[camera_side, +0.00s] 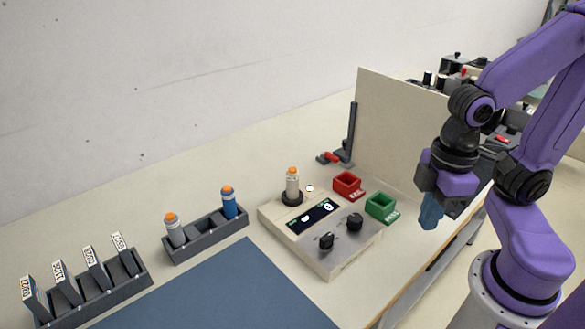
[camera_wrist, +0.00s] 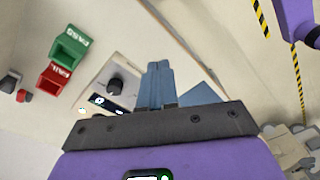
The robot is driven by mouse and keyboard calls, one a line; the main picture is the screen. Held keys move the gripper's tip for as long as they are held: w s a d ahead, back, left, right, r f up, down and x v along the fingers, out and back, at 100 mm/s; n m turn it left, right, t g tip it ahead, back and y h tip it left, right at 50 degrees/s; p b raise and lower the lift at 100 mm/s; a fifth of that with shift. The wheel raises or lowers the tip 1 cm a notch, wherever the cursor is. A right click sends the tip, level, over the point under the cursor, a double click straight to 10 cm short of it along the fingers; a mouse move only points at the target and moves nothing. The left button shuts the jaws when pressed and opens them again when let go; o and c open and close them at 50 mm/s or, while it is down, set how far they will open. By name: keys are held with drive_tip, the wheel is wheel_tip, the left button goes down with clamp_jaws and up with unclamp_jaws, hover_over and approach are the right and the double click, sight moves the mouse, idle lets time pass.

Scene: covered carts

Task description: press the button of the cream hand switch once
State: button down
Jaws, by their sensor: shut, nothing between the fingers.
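A cream hand switch (camera_side: 292,184) with an orange button (camera_side: 292,170) stands upright in a black round socket on the cream test box (camera_side: 335,262). A second pale hand switch (camera_side: 174,232), also orange-topped, stands in a dark rack, beside a blue one (camera_side: 228,205). My gripper (camera_side: 430,224) is shut and empty, off to the right of the test box near the table's edge. In the wrist view its blue fingers (camera_wrist: 158,75) are together, and part of the test box (camera_wrist: 128,65) with a black knob shows beside them. No hand switch is clearly visible there.
A red bin (camera_side: 347,184) and a green bin (camera_side: 380,207) stand between the test box and my gripper. A cream panel (camera_side: 400,125) rises behind. A rack of labelled dark holders (camera_side: 95,285) and a blue mat (camera_side: 215,295) lie left and front.

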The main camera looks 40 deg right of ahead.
drive_tip(key=w+a+r+m+y, duration=0.1)
drive_tip(key=w+a+m+y, duration=0.1)
drive_tip(key=w+a+m, duration=0.4)
wheel_tip(320, 180, up, 8)
drive_tip(key=m+t+y, duration=0.3)
drive_tip(key=m+t, duration=0.4)
drive_tip(key=m, duration=1.7)
hover_over(292, 170)
drive_tip(key=shift+s+d+f, duration=0.2)
drive_tip(key=shift+s+d, duration=0.05)
drive_tip(key=shift+d, duration=0.2)
drive_tip(key=shift+f, duration=4.4)
drive_tip(key=shift+f, duration=0.15)
drive_tip(key=shift+f, duration=0.3)
